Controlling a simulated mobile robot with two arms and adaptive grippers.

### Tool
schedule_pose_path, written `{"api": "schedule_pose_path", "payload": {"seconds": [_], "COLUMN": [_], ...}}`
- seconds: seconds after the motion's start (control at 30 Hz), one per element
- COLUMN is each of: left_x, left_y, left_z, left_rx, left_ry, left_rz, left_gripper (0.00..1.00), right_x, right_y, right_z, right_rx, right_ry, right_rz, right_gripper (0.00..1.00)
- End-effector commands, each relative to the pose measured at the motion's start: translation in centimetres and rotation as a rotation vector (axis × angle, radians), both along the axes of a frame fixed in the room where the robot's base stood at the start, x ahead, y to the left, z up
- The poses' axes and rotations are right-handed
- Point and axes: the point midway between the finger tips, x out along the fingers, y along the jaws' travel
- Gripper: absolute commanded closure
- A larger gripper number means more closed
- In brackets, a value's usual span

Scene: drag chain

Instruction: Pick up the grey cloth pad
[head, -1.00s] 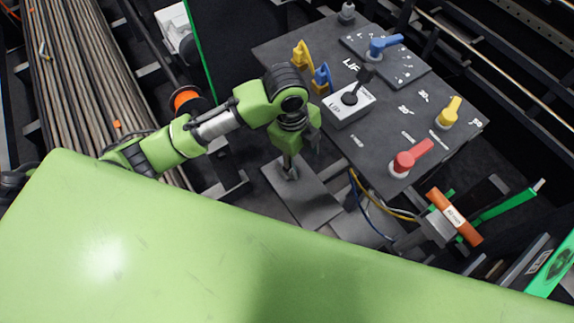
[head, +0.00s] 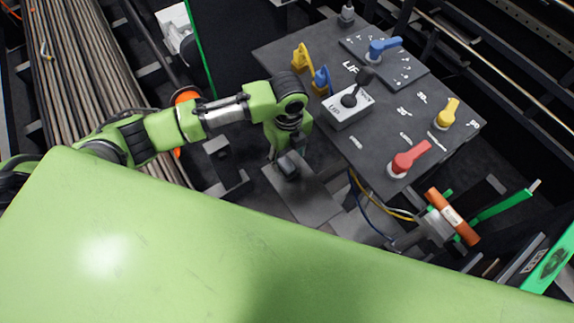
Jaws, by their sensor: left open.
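My left gripper (head: 283,157) hangs down from the green wrist over a flat grey plate (head: 305,196) in front of the control panel. It is open; its fingers are small and partly hidden by the wrist. A small dark grey item (head: 289,167) lies on the plate right at the fingertips. It may be the grey cloth pad, but its material is too small to make out. I cannot tell whether the fingers touch it. My right gripper is not in view.
The dark control panel (head: 372,142) with yellow, blue and red levers and a joystick box (head: 348,108) stands close behind and right of my wrist. Blue and yellow cables (head: 372,197) run right of the plate. An orange cylinder (head: 453,215) is at the right.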

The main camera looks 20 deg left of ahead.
Motion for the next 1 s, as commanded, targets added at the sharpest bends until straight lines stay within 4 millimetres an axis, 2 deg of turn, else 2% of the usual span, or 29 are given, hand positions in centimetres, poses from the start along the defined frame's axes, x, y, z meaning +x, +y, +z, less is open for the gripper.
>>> {"api": "schedule_pose_path", "payload": {"seconds": [0.23,0.4,0.63,0.67,0.8,1.0], "left_x": [-0.2,-0.2,-0.1,-0.1,-0.1,-0.1], "left_y": [0.3,0.3,0.2,0.2,0.3,0.3], "left_z": [-2.9,-5.0,-5.2,-5.2,-5.2,-5.2], "left_rx": [0.002,0.001,0.000,0.000,0.001,0.001], "left_ry": [0.004,0.002,-0.001,-0.001,-0.001,-0.001], "left_rz": [0.002,0.000,-0.001,-0.001,0.000,0.000], "left_gripper": [0.49,0.49,0.49,0.51,0.88,0.90], "right_x": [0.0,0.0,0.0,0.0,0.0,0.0], "right_y": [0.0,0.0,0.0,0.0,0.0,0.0], "right_z": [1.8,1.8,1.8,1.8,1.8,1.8], "right_rx": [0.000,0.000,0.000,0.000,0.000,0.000], "right_ry": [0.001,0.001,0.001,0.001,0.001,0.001], "right_rz": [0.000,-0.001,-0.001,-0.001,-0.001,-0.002], "right_gripper": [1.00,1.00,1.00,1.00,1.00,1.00]}}
